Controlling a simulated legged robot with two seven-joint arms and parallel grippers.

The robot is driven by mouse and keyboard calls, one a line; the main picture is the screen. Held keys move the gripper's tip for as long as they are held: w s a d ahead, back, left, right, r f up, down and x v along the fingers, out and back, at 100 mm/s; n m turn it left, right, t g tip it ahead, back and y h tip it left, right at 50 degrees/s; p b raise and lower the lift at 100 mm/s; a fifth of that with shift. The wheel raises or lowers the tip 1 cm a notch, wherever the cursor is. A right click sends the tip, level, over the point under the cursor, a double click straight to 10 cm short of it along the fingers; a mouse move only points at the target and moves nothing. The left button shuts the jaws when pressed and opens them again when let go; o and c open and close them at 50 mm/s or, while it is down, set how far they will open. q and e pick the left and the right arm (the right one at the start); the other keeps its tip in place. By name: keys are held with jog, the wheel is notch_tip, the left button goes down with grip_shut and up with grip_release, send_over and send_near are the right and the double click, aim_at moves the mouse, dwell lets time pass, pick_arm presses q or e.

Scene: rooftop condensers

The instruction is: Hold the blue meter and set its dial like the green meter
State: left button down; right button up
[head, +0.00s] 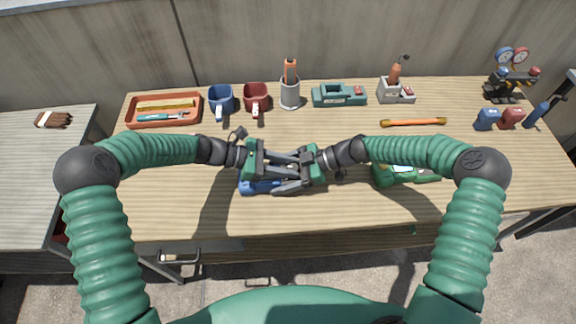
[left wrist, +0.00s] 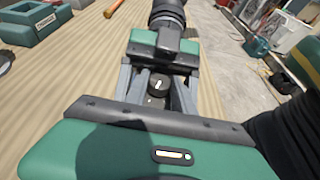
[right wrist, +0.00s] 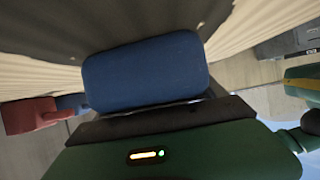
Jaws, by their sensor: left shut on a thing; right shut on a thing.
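The blue meter (head: 262,187) is mostly covered by my two grippers, which face each other over the near middle of the bench. My left gripper (head: 278,180) and my right gripper (head: 290,168) are both shut on it; their fingertips overlap, and the exact contacts are hard to see. In the left wrist view a dark round dial (left wrist: 158,85) with a pale mark shows between the grey fingers. In the right wrist view the meter's blue body (right wrist: 147,70) is close in front of the gripper. The green meter (head: 400,177) lies to the right, partly behind my right arm; its dial setting is unreadable.
At the back stand an orange tray (head: 163,123), a blue mug (head: 221,89), a red mug (head: 256,90), a grey cup (head: 289,95) and a green box (head: 338,101). An orange-ended rod (head: 413,122) and a gauge set (head: 511,80) are at right. The bench's front strip is clear.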

pick_arm(q)
jog(key=shift+w+d+r+m+g+y, duration=0.1)
jog(key=shift+w+m+g+y, duration=0.15)
jog(key=shift+m+g, duration=0.85)
jog(key=shift+w+m+g+y, duration=0.1)
jog(key=shift+m+g+y, duration=0.15)
jog(key=shift+m+g, duration=0.8)
jog(key=c, duration=1.3)
grip_release()
jog(key=shift+c, duration=0.2)
jog(key=v, duration=1.2)
jog(key=shift+w, duration=0.2)
